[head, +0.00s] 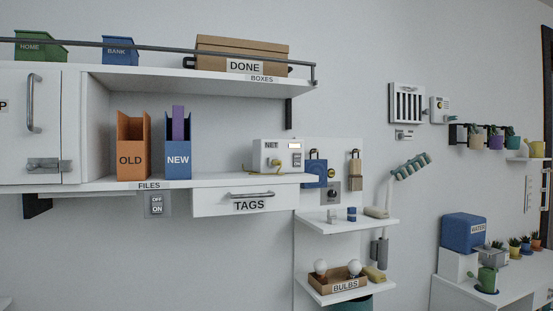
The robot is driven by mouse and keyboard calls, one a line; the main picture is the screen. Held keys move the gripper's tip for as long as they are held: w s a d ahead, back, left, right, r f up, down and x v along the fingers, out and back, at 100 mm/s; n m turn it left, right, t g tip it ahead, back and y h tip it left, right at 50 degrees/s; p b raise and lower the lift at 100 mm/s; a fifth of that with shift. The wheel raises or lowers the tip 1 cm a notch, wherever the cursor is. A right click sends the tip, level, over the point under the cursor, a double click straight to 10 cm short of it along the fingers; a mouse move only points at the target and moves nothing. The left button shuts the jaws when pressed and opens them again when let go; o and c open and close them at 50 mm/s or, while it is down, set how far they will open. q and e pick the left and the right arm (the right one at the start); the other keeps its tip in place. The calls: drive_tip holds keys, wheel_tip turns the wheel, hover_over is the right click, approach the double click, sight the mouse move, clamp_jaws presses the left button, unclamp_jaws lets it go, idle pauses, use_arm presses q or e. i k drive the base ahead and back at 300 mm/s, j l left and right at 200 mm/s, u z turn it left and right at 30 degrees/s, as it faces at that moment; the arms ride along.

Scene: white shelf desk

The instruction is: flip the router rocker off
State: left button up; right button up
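The router (269,156) is a white box marked NET. It stands at the right end of the white shelf, with a yellow cable looped at its front. A small rocker (297,160) with a grey label plate sits on its right front side. A light display strip shows above the rocker. The rocker is too small to tell which way it is tipped. Neither of my grippers is in view.
A separate OFF/ON wall switch (157,204) is below the shelf. The TAGS drawer (215,202) is under the router. OLD (132,150) and NEW (178,155) file boxes stand to the left. Padlocks (314,170) hang to the right. Shelf space left of the router is clear.

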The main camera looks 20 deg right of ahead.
sight(296, 157)
drive_tip(key=i+l, duration=0.2)
drive_tip(key=l, duration=0.2)
drive_tip(key=i+l, duration=0.15)
drive_tip(key=l, duration=0.2)
drive_tip(key=i+l, duration=0.2)
drive_tip(key=l, duration=0.2)
drive_tip(key=i+l, duration=0.15)
drive_tip(key=l, duration=0.25)
drive_tip(key=i+l, duration=0.2)
drive_tip(key=l, duration=0.2)
drive_tip(key=i+l, duration=0.2)
drive_tip(key=l, duration=0.15)
drive_tip(key=i+l, duration=0.15)
drive_tip(key=l, duration=0.25)
